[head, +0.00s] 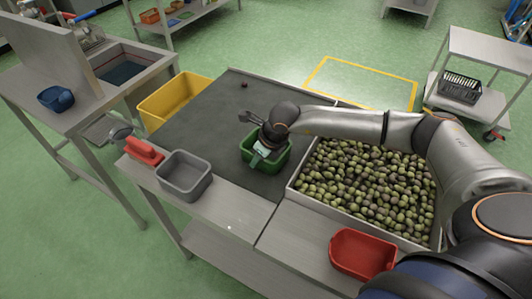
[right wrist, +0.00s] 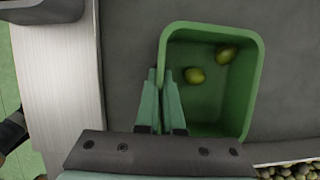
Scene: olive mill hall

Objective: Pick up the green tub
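The green tub (head: 281,162) is on the dark grey mat of the work table, beside the olive bin. In the right wrist view the tub (right wrist: 253,80) is seen from above, with two olives (right wrist: 195,75) inside. My right gripper (head: 258,158) reaches down at the tub's near side in the head view. In the right wrist view my right gripper (right wrist: 160,75) has its pale green fingers on either side of one tub wall, close together, with the rim pinched between them. I cannot tell any gap under the tub. My left gripper is not in view.
A bin of olives (head: 365,185) stands right of the tub. A grey tub (head: 184,177), a red scoop (head: 144,151) and a red tub (head: 362,254) are along the near edge. A yellow crate (head: 174,101) stands left. The mat (head: 215,125) left of the tub is mostly clear.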

